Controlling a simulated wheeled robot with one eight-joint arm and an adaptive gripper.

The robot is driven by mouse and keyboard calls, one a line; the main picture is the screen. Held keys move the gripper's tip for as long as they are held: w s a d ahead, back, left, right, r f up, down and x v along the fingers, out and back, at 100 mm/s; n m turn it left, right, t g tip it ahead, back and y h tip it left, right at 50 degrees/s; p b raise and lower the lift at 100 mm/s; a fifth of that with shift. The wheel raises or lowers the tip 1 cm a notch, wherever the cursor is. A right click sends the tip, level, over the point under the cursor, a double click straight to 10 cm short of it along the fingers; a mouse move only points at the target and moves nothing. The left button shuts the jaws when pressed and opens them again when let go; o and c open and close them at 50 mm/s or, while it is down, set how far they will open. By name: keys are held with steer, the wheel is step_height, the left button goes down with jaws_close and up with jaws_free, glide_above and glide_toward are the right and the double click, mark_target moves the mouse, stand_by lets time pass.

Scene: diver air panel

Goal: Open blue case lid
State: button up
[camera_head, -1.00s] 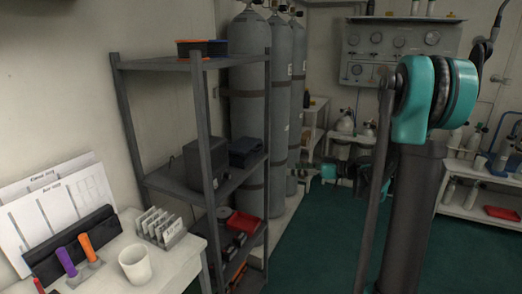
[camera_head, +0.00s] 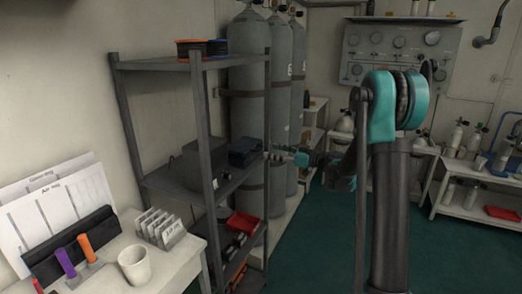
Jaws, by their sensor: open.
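The small dark blue case (camera_head: 244,150) sits on the middle shelf of the grey rack, beside a larger dark grey box (camera_head: 204,159). Its lid appears to be down, but the case is small and dark in this view. My gripper (camera_head: 272,156) is open and empty, just right of the blue case at about the height of its front edge. The fingers are tiny here, so I cannot tell whether they touch the case. My teal and grey arm comes in from the right.
The rack's front post (camera_head: 207,150) stands left of the case. Grey cylinders (camera_head: 248,60) stand behind the rack. A red tray (camera_head: 244,222) is on a lower shelf. A white table with a mug (camera_head: 134,265) is at front left. Green floor is clear at right.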

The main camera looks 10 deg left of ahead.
mark_target(261, 148)
steer(key=x, duration=0.6)
steer(key=shift+s, duration=0.1)
steer(key=c, duration=1.5)
